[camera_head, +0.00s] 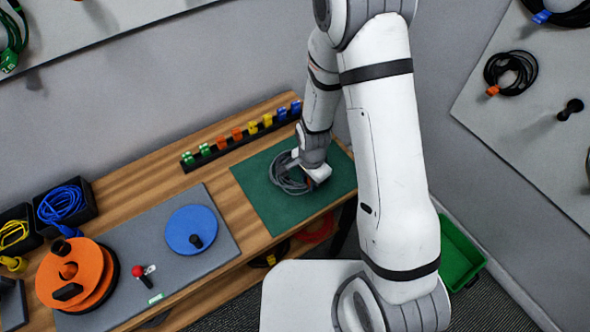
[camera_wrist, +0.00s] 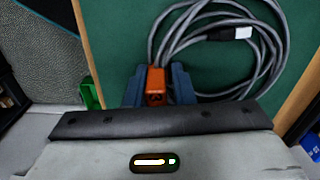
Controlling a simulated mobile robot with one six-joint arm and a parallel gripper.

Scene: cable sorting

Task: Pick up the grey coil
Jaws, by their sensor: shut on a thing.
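The grey coil (camera_head: 283,181) lies on the green mat (camera_head: 322,199) on the wooden bench. In the wrist view its grey loops (camera_wrist: 262,50) spread over the mat, with a pale plug end (camera_wrist: 243,33) at the right. An orange tag (camera_wrist: 157,80) sits at the coil's near side. My gripper (camera_head: 314,177) points down at the coil's right side. In the wrist view my gripper (camera_wrist: 158,88) has its two blue-grey fingers on either side of the orange tag, shut on it. The arm hides part of the coil in the head view.
A rack of coloured clips (camera_head: 238,137) runs along the bench's back edge. A blue disc (camera_head: 190,222) and orange reel (camera_head: 80,262) lie on the left, near black bins with a blue coil (camera_head: 62,203) and yellow cable. A green bin (camera_head: 458,252) stands on the floor at right.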

